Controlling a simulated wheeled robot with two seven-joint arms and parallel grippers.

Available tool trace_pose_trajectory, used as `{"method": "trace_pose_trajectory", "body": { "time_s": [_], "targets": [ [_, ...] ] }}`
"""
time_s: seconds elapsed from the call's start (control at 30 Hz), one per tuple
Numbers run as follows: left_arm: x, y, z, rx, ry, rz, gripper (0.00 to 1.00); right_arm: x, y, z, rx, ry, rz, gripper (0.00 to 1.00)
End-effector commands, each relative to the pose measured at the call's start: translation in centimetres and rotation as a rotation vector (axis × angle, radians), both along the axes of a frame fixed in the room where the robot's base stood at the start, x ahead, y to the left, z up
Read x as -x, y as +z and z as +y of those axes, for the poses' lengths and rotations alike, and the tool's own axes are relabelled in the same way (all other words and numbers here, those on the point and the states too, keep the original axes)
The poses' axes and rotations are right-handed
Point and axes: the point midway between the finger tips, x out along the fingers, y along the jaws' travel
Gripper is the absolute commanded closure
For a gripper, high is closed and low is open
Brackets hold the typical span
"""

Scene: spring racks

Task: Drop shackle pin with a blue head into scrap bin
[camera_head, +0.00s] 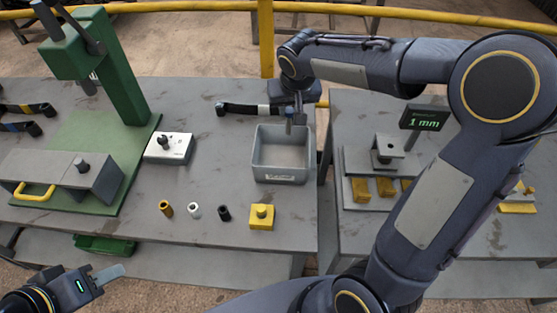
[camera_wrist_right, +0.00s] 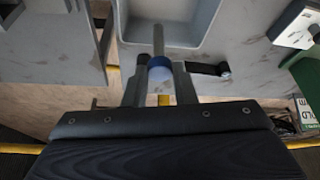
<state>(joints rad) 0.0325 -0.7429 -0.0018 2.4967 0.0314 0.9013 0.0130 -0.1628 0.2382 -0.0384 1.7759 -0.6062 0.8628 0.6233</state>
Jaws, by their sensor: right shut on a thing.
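The shackle pin with a blue head (camera_wrist_right: 159,64) is between the fingers of my right gripper (camera_wrist_right: 160,88) in the right wrist view. Its grey shaft sticks out beyond the fingertips, over the near part of a grey bin (camera_wrist_right: 132,42). In the head view the open-topped grey bin (camera_head: 280,179) stands on the middle table, a label on its front too small to read. My right gripper (camera_head: 293,116) is above the bin's back edge there, shut on the pin. My left gripper (camera_head: 104,277) is at the lower left, clear of the table; its finger opening is unclear.
A dark strap (camera_head: 240,109) lies behind the bin. A yellow block (camera_head: 261,216) and small cylinders (camera_head: 195,210) stand in front. A white box with a knob (camera_head: 168,148) and a green press (camera_head: 122,85) are left. A side table holds a gauge display (camera_head: 424,118).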

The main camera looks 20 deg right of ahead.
Motion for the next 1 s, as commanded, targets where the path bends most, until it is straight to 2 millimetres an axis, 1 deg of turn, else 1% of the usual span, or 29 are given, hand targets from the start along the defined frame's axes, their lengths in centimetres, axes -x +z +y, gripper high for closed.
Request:
{"method": "trace_pose_trajectory", "body": {
  "time_s": [0.03,0.2,0.33,0.57,0.6,0.77,0.8,1.0],
  "targets": [
    [0.0,-1.0,0.0,0.000,0.000,0.000,0.64,0.0,-1.2,0.0,0.000,0.000,0.001,1.00],
    [0.0,-2.3,0.0,0.000,0.000,0.000,0.64,0.0,-3.0,0.0,0.000,-0.001,0.000,1.00],
    [0.0,-2.7,0.0,0.000,0.000,0.000,0.64,0.0,-3.6,0.0,0.000,0.000,-0.001,1.00],
    [0.0,-2.5,0.0,0.000,0.000,0.000,0.64,0.0,-3.5,0.0,0.000,0.000,-0.001,1.00],
    [0.0,-2.5,0.0,0.000,0.000,0.000,0.64,0.0,-3.5,0.0,0.000,0.000,-0.001,0.74],
    [0.0,-2.5,0.0,0.000,0.000,0.000,0.64,0.0,-3.5,0.0,0.000,0.000,-0.001,0.53],
    [0.0,-2.5,0.0,0.000,0.000,0.000,0.64,0.0,-3.5,0.0,0.000,0.000,-0.001,0.50],
    [0.0,-2.6,0.0,0.000,0.000,0.000,0.64,0.0,-3.6,0.0,0.000,0.000,0.000,0.50]
  ]
}}
